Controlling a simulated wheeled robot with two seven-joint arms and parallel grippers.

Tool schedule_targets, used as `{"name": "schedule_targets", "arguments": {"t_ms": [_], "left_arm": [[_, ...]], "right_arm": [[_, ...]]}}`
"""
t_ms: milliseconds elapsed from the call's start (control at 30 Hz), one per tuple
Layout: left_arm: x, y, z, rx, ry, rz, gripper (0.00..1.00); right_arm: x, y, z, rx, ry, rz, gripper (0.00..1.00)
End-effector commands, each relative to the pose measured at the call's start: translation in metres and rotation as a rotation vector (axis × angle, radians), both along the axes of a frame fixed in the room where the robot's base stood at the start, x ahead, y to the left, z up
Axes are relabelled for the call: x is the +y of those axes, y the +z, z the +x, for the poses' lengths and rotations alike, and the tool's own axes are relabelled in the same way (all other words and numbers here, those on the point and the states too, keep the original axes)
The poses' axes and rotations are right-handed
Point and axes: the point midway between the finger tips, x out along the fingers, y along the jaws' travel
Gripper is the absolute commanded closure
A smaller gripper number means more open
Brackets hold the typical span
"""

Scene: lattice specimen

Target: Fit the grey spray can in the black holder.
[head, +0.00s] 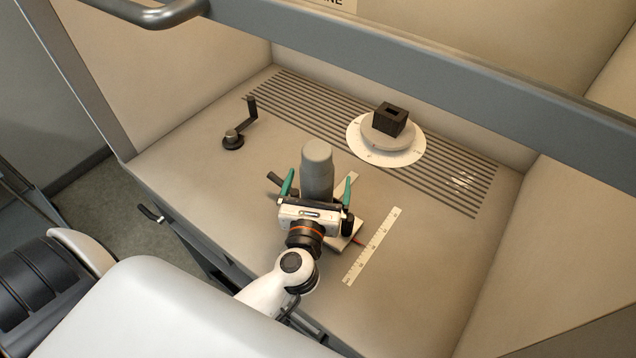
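The grey spray can (317,165) stands about upright near the middle of the bench; its lower part is hidden behind my gripper. My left gripper (318,186) has its green fingers on either side of the can, with a visible gap on each side, so it looks open around it. The black holder (387,125) is a block with a rectangular opening in its top. It sits empty on a round grey platform (372,137) over a white disc (414,153), behind and right of the can. My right gripper is not in view.
A dark crank handle (250,112) stands at the left. A pale ruler (372,247) lies right of my gripper, and a flat light object (345,236) lies partly under it. A slotted grille (310,105) crosses the back. A grey sash bar (450,65) spans the cabinet; side walls bound it.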

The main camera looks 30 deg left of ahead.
Motion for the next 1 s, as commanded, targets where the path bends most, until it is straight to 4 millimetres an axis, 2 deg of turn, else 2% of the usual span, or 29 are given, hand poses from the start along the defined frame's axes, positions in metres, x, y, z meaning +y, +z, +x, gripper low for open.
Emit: {"name": "schedule_targets", "arguments": {"t_ms": [633, 1000], "left_arm": [[-0.014, 0.0, -0.041, 0.001, 0.0, -0.001, 0.0], [-0.016, 0.001, -0.047, 0.0, 0.0, -0.001, 0.0]], "right_arm": [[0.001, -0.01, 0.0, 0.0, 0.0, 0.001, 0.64], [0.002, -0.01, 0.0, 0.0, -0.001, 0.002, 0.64]]}}
